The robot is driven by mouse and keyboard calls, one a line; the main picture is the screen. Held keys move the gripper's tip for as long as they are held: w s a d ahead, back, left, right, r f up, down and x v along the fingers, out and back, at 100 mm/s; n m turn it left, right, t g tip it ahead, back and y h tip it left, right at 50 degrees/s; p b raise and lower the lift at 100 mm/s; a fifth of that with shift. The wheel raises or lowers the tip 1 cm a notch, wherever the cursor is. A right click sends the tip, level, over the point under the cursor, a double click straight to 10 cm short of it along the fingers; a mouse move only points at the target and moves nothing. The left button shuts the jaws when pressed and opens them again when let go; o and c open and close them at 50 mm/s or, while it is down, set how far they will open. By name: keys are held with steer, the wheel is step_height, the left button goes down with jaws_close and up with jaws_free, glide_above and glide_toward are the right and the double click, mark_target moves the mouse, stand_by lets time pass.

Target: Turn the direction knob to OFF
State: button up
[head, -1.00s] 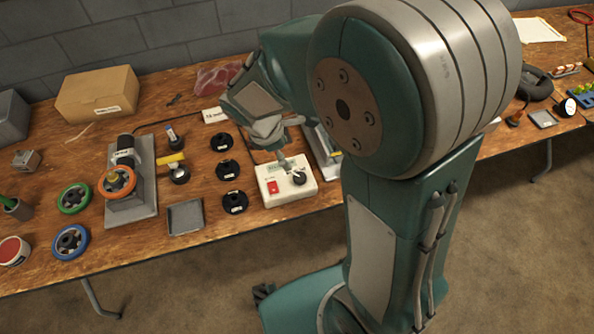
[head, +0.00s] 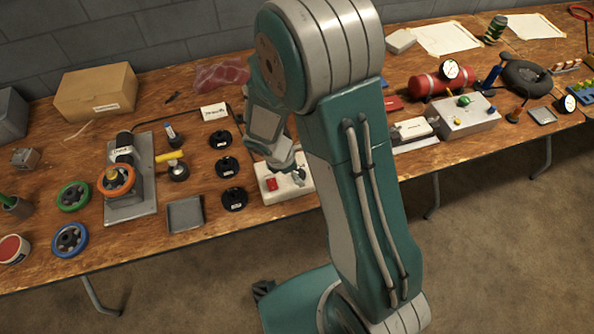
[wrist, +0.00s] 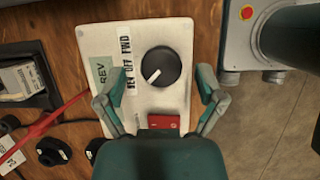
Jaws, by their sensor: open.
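The direction knob (wrist: 161,67) is round and black on a white control box (wrist: 100,34). Its white pointer line is angled to the lower left in the wrist view, towards the REV end of the "REV OFF FWD" label strip (wrist: 128,65). A red switch (wrist: 164,122) sits below the knob. My gripper (wrist: 156,92) is open, its fingers spread on both sides over the box, with the knob between and slightly beyond the tips. I cannot tell the height gap. In the head view the box (head: 285,194) is partly hidden by my gripper (head: 290,166).
Black round parts (head: 231,169) stand left of the box. A valve stand (head: 130,205) is further left.

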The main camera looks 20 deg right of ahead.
steer(key=shift+f, duration=0.15)
steer(key=c, duration=1.2)
steer(key=shift+o, duration=0.2)
steer(key=shift+m, duration=0.3)
steer(key=m+g, duration=0.1)
steer(key=m, duration=0.3)
steer(key=shift+w+g, duration=0.1)
steer(key=shift+g, duration=0.3)
steer(key=shift+d+m+g+y, duration=0.1)
steer(key=shift+m+g+y, duration=0.5)
steer(key=shift+m, duration=1.4)
